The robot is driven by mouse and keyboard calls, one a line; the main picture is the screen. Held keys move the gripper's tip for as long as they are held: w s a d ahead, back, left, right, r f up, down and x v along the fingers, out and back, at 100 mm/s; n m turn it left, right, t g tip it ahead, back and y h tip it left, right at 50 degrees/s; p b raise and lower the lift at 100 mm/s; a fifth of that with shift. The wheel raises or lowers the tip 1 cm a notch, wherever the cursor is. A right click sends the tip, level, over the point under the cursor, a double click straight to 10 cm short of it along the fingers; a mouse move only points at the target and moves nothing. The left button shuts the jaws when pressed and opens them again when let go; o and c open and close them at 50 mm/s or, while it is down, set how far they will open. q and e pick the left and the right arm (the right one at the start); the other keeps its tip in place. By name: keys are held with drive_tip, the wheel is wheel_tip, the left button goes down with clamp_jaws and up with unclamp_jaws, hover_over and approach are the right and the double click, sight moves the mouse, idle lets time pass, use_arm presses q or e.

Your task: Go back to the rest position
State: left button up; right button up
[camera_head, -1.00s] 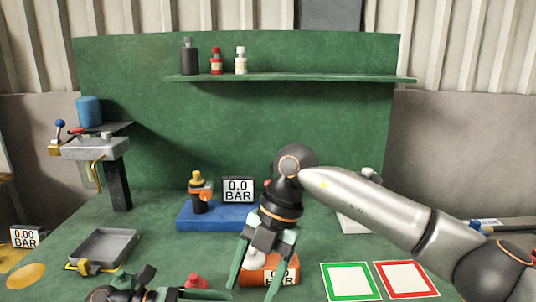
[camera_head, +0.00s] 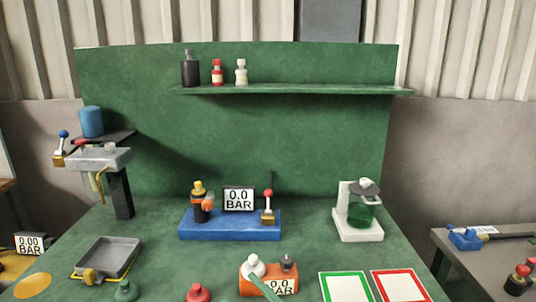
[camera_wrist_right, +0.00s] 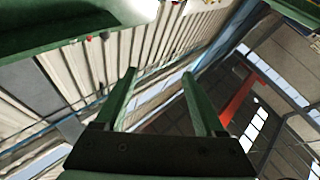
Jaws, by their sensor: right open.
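Beyond the fingers are corrugated wall panels and a dark window-like area, tilted in the picture.
The blue base (camera_head: 228,229) with its gauge stands mid-bench. A white stand with a green jar (camera_head: 362,214) is at right. Green-framed (camera_head: 345,288) and red-framed (camera_head: 401,287) squares lie at front right. A grey tray (camera_head: 108,258) is at left. A shelf (camera_head: 300,89) holds several bottles.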

drive_tip(key=s+d+f+m+h+p, duration=0.1)
drive_tip(key=s+d+f+m+h, duration=0.3)
drive_tip(key=f, duration=0.3)
drive_tip(key=s+d+f+m+g+h, duration=0.1)
drive_tip(key=s+d+f+m+h, duration=0.1)
drive_tip(key=d+f+h, duration=0.45)
drive_tip(key=s+d+f+m+h+p, duration=0.1)
drive_tip(key=s+d+f+m+h, duration=0.3)
drive_tip(key=f, duration=0.5)
use_arm(q)
drive_tip(key=s+a+f+n+g+y, duration=0.1)
drive_tip(key=s+f+n+g+y, duration=0.4)
drive_tip(key=s+f+n, duration=0.9)
drive_tip(key=s+f+g, duration=0.1)
drive_tip(key=s+g, duration=0.2)
drive_tip(key=shift+s+a+f+n, duration=0.2)
drive_tip(key=shift+f+n, duration=0.05)
drive_tip(key=shift+n, duration=0.05)
use_arm(e)
drive_tip(key=s+d+f+g, duration=0.4)
drive_tip(key=s+d+f, duration=0.2)
drive_tip(key=s, duration=0.3)
drive_tip(key=shift+d+f+h, duration=0.15)
drive_tip(key=shift+f+h, duration=0.2)
